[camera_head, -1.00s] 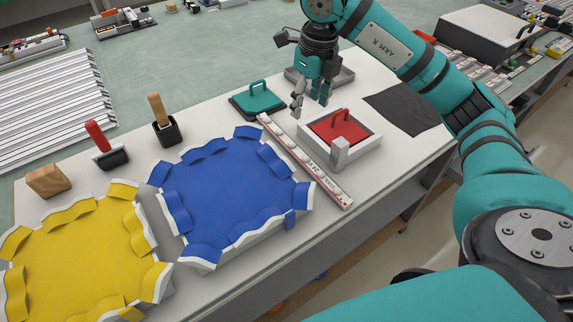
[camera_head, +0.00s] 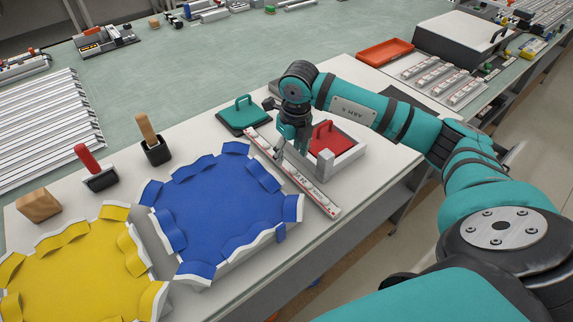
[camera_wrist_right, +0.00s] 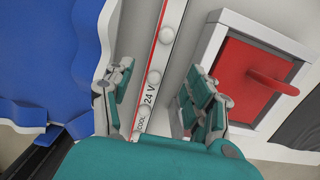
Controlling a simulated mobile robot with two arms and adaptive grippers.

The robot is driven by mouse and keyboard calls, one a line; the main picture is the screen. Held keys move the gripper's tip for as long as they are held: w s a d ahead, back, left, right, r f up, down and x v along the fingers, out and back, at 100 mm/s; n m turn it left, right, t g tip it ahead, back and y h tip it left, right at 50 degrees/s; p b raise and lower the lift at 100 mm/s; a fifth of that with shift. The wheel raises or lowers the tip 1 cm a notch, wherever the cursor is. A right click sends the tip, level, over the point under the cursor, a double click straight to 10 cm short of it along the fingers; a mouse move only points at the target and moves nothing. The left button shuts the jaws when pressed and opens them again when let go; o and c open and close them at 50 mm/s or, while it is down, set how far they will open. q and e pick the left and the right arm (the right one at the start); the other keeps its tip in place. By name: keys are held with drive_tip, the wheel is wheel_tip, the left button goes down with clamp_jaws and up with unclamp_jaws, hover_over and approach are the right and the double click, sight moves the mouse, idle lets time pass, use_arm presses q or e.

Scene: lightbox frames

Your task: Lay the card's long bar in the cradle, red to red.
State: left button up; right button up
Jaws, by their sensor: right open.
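A long white bar (camera_head: 318,196) with a red edge lies on the light table, between the blue wavy-rimmed padded tray (camera_head: 225,205) and a white box with a red lid (camera_head: 350,155). My right gripper (camera_head: 290,158) is open, pointing down over the bar's middle. In the right wrist view the gripper (camera_wrist_right: 163,95) has one finger on each side of the bar (camera_wrist_right: 168,35), which shows round white studs and "24 V" lettering. I cannot tell if the fingers touch it. A yellow padded tray (camera_head: 75,275) lies at left. No card is recognisable, and I cannot tell which thing is the cradle.
A teal handled block (camera_head: 245,118) stands close to the bar's far end. A red-handled tool (camera_head: 95,170), a wooden-handled tool (camera_head: 152,140) and a wooden block (camera_head: 38,205) stand behind the padded trays. An orange-red tray (camera_head: 386,50) lies behind my right arm.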

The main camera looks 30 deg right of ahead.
sight(286, 163)
drive_tip(key=f, duration=0.2)
drive_tip(key=w+f+p, duration=0.1)
drive_tip(key=f, duration=0.1)
drive_tip(key=shift+a+f, duration=0.1)
drive_tip(key=shift+f, duration=0.25)
clamp_jaws()
